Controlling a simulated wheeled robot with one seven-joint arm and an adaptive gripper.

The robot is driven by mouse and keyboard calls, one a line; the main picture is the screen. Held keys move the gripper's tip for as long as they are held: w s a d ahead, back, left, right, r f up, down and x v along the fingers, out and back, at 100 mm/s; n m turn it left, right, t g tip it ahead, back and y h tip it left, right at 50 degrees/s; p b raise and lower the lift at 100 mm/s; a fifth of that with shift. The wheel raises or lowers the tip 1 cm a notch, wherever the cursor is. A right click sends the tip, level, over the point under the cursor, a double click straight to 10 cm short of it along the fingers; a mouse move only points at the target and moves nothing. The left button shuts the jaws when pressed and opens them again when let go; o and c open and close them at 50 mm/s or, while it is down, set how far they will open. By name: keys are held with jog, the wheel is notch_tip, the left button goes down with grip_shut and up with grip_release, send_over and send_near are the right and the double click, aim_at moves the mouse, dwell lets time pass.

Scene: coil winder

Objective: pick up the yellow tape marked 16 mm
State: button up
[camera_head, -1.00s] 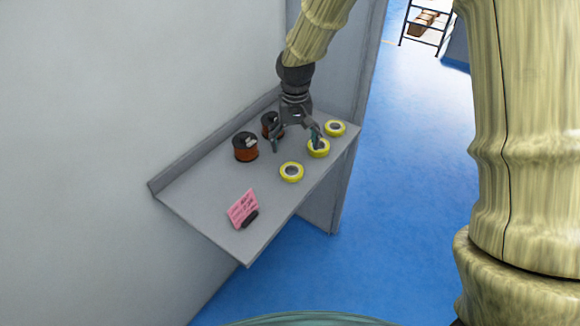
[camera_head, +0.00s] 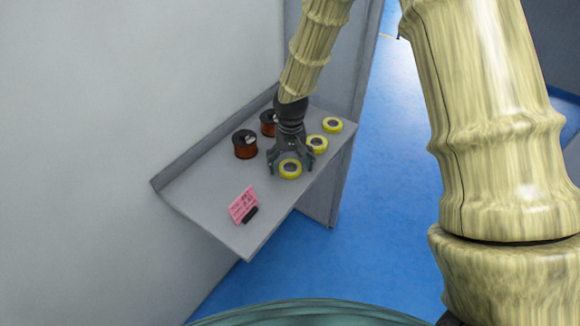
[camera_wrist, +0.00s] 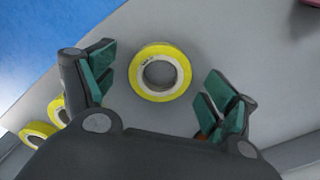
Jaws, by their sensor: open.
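Three yellow tape rolls lie flat on the grey shelf. The nearest tape (camera_head: 290,169) is directly at my gripper (camera_head: 291,170); in the wrist view this tape (camera_wrist: 160,72) shows between and slightly beyond my open fingers (camera_wrist: 152,92). It bears a small dark marking that I cannot read. The middle tape (camera_head: 317,144) and the far tape (camera_head: 333,125) lie to the right of my gripper in the head view. Their markings are too small to read, so I cannot tell which one is 16 mm. My gripper is open and empty.
Two copper wire spools, one near (camera_head: 245,145) and one farther back (camera_head: 268,123), stand left of my gripper. A pink card (camera_head: 243,205) in a dark holder stands near the front of the shelf (camera_head: 200,206). A wall rises behind the shelf.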

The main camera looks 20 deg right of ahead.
jog(key=shift+f, duration=0.2)
jog(key=shift+c, duration=0.2)
jog(key=c, duration=1.1)
jog(key=shift+o, duration=0.2)
jog(key=shift+r, duration=0.15)
